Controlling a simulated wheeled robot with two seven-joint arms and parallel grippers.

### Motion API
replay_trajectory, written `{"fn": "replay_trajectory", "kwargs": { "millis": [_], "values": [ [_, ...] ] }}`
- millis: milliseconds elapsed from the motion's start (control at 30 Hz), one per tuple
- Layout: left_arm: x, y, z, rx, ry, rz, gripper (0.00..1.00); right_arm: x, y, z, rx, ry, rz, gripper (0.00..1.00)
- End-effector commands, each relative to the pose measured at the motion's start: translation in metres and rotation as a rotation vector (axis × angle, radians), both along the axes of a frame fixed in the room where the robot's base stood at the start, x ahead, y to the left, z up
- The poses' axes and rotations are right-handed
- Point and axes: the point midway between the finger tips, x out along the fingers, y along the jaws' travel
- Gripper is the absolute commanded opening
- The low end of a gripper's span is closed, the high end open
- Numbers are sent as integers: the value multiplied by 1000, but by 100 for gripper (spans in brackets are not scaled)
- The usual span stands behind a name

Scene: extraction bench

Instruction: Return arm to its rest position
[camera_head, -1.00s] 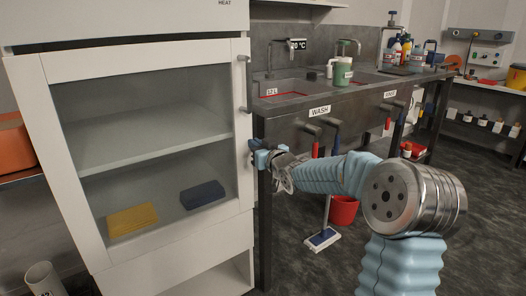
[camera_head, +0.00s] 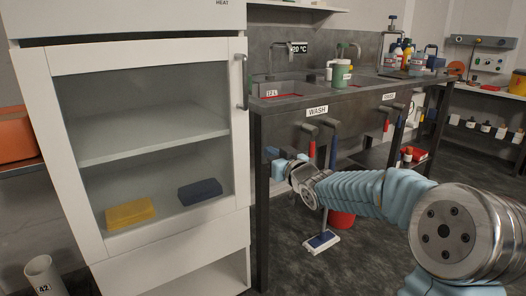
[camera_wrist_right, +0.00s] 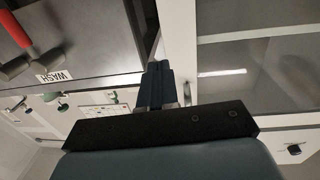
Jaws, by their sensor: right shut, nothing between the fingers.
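My right gripper (camera_head: 272,153) is shut and empty, beside the right edge of the white cabinet, in front of the bench's near leg. Its arm reaches in from the lower right. In the right wrist view the shut dark fingers (camera_wrist_right: 155,85) point up the picture, with the cabinet frame to their right. A small gap seems to lie between gripper and cabinet, though the exact distance is hard to tell. The glass door (camera_head: 75,160) looks closed or nearly so; its handle (camera_head: 243,80) is above the gripper. My left gripper is not in view.
A yellow block (camera_head: 130,213) and a dark blue block (camera_head: 200,192) lie behind the glass. The wash bench (camera_head: 285,103) with sinks stands to the right. A red bucket (camera_head: 341,219) and a floor brush (camera_head: 321,242) are beneath the arm. Floor is open at the right.

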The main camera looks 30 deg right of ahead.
Motion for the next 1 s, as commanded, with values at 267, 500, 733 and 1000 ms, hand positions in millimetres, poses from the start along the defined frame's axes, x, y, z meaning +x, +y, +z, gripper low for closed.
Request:
{"fn": "replay_trajectory", "kwargs": {
  "millis": [267,500,733,1000],
  "values": [
    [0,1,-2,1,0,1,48,-35,-1,0,0,0,-1,0],
    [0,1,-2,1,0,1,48,-37,0,-3,3,7,1,0],
    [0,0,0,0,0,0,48,-11,36,-100,116,190,48,0],
    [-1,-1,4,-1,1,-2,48,-33,143,-310,320,653,130,0]
  ]
}}
